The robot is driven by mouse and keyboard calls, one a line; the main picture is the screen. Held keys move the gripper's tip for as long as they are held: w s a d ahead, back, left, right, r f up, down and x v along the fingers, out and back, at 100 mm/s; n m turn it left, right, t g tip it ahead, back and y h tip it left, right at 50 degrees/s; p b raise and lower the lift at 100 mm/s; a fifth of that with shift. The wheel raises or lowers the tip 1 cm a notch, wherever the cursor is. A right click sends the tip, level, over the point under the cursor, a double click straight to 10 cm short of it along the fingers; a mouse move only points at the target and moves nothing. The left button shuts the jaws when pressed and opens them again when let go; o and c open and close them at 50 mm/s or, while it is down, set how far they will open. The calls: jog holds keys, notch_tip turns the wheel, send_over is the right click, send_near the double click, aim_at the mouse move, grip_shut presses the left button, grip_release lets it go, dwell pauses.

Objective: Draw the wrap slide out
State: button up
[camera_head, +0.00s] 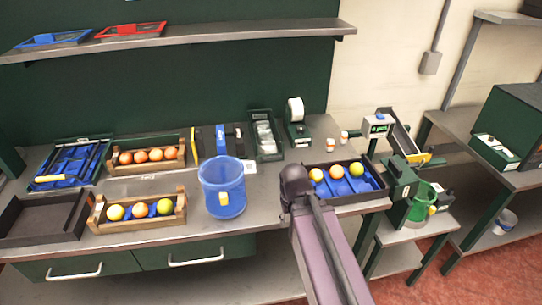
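I cannot tell for sure which thing is the wrap slide. A dark green rack (251,125) with pale clear packs (265,135) stands at the back of the bench. My arm rises from the bottom edge to a dark joint in front of the bench's right part. My gripper does not show; its fingers and whatever they may hold are hidden.
A blue bucket (224,201) stands mid-bench. Wooden crates of fruit (117,170) (140,223) and an empty black tray (40,235) are to its left. A dark tray of fruit (376,192) lies beside my arm, near a scale (377,127) and a chute (401,131).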

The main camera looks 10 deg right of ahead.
jog(key=w+r+m+t+p, duration=0.1)
jog(key=w+r+m+p, duration=0.7)
jog(key=w, duration=0.5)
notch_tip(320, 180, up, 9)
jog(key=m+t+p, duration=0.1)
jog(key=m+p, duration=0.7)
jog(key=m, duration=0.2)
send_over(271, 158)
jog(key=s, duration=0.2)
jog(key=shift+s+d+f, duration=0.1)
jog(key=shift+s, duration=0.05)
jog(key=shift+f, duration=0.2)
jog(key=f+b, duration=0.4)
jog(key=w+f+b, duration=0.1)
jog(key=f+b, duration=0.3)
jog(key=w+f+b, duration=0.1)
jog(key=f+b, duration=0.4)
jog(key=shift+w+f, duration=0.1)
jog(key=shift+w, duration=0.15)
grip_shut()
